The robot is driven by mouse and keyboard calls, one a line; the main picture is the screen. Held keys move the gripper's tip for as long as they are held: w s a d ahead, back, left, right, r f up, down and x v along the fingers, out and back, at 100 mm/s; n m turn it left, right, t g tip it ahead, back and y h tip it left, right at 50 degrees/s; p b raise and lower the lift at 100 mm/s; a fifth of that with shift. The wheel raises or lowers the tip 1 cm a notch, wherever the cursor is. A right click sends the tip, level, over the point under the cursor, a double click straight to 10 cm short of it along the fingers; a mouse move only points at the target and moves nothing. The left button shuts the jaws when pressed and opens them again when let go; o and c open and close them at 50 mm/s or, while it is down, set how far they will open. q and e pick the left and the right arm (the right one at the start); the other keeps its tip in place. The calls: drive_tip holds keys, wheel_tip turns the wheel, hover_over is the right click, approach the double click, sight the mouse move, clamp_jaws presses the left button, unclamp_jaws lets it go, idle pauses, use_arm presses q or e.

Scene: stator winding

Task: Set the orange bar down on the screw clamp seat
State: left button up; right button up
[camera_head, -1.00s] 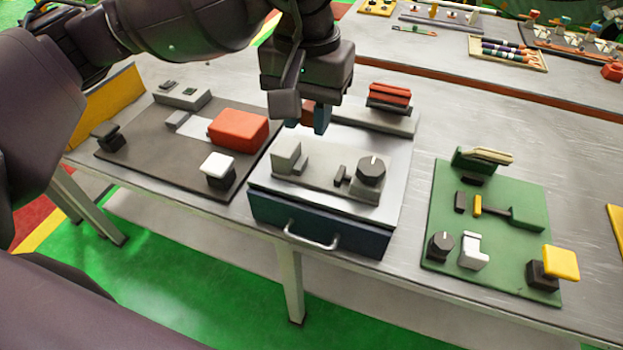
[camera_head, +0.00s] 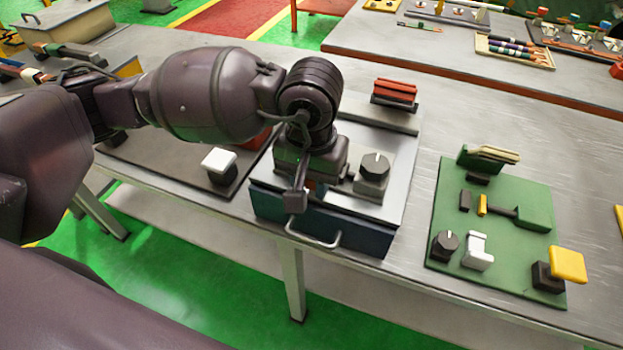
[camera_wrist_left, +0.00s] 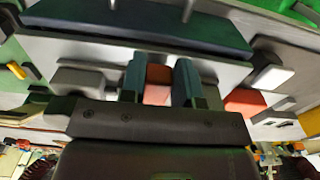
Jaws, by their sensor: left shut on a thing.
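My left gripper (camera_head: 309,188) is over the screw clamp seat on the blue-fronted drawer box. In the left wrist view its two blue-grey fingers (camera_wrist_left: 160,83) are shut on the orange bar (camera_wrist_left: 158,91), which sits between them. In the head view the gripper and wrist almost hide the bar. The screw clamp's dark knob (camera_head: 375,164) stands on its grey block to the right of the gripper. The seat's fixed jaw is hidden behind my gripper. I cannot tell whether the bar touches the seat. My right gripper is not in view.
Red bars (camera_head: 395,90) lie on a dark holder behind the clamp. A white-topped button (camera_head: 219,161) stands on the dark panel to the left. A green board (camera_head: 505,235) with fixtures lies to the right. The drawer handle (camera_head: 313,238) juts out in front.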

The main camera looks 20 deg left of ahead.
use_arm(q)
drive_tip(key=shift+f, duration=0.15)
drive_tip(key=shift+f, duration=0.1)
drive_tip(key=o, duration=1)
wheel_tip(320, 180, up, 12)
drive_tip(key=shift+r, duration=0.25)
drive_tip(key=shift+s, duration=0.1)
